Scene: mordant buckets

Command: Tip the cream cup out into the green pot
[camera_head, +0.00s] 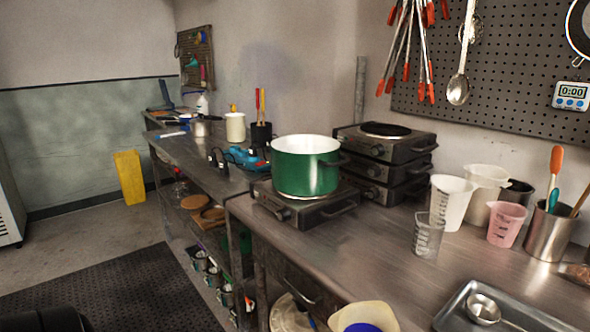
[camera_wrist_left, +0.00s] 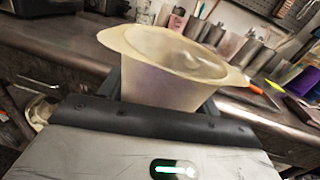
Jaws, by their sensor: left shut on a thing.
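In the left wrist view the cream cup (camera_wrist_left: 165,85) has a wide, lipped rim and looks roughly upright. My left gripper (camera_wrist_left: 162,100) is shut on it, with dark fingers on either side. The green pot (camera_head: 306,168), white inside, stands on a hotplate (camera_head: 303,208) further back on the worktop, well apart from the cup. Its floor is hidden. My right gripper is not in view.
Stacked hotplates (camera_head: 385,160) stand behind and right of the pot. A clear beaker (camera_head: 428,235), white jug (camera_head: 450,200) and pink cup (camera_head: 506,224) stand to the right. A metal tray (camera_head: 520,318) lies at the front right. The worktop between pot and tray is mostly clear.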

